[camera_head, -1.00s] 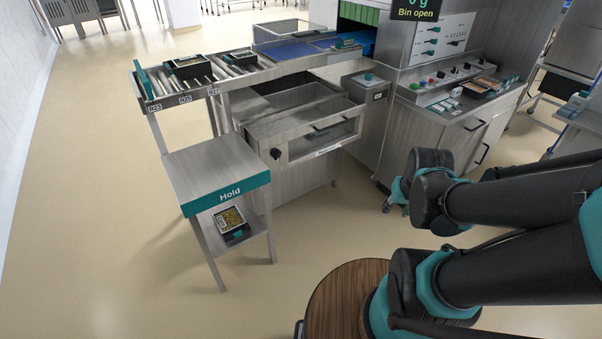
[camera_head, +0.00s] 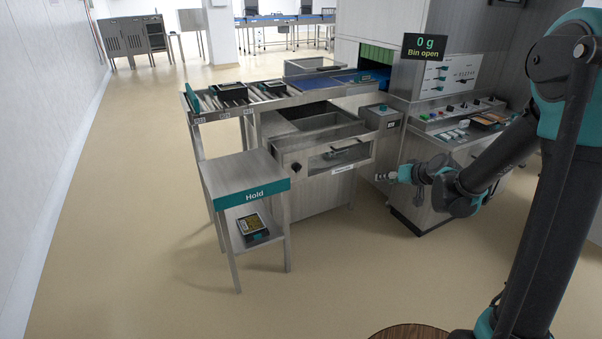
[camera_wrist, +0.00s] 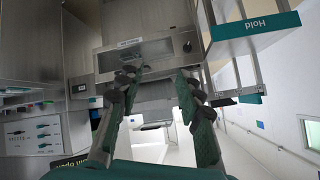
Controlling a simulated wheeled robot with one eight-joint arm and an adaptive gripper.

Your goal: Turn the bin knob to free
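The bin knob (camera_head: 295,167) is a small black round knob on the left of the steel bin front (camera_head: 325,157). In the wrist view, which is upside down, the knob (camera_wrist: 187,47) shows on the right of the bin front, beyond my fingertips. The bin stands out from the machine with its top open. A display (camera_head: 425,46) reads "0 g" and "Bin open". My gripper (camera_head: 384,177) is right of the bin, apart from the knob. In the wrist view my gripper (camera_wrist: 156,80) has its fingers spread with nothing between them. The knob's pointer direction is too small to tell.
The Hold table (camera_head: 243,170) stands left of the bin, with a tray (camera_head: 253,227) on its lower shelf. A roller rack (camera_head: 240,100) with black trays is behind. The control panel (camera_head: 460,118) is at right.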

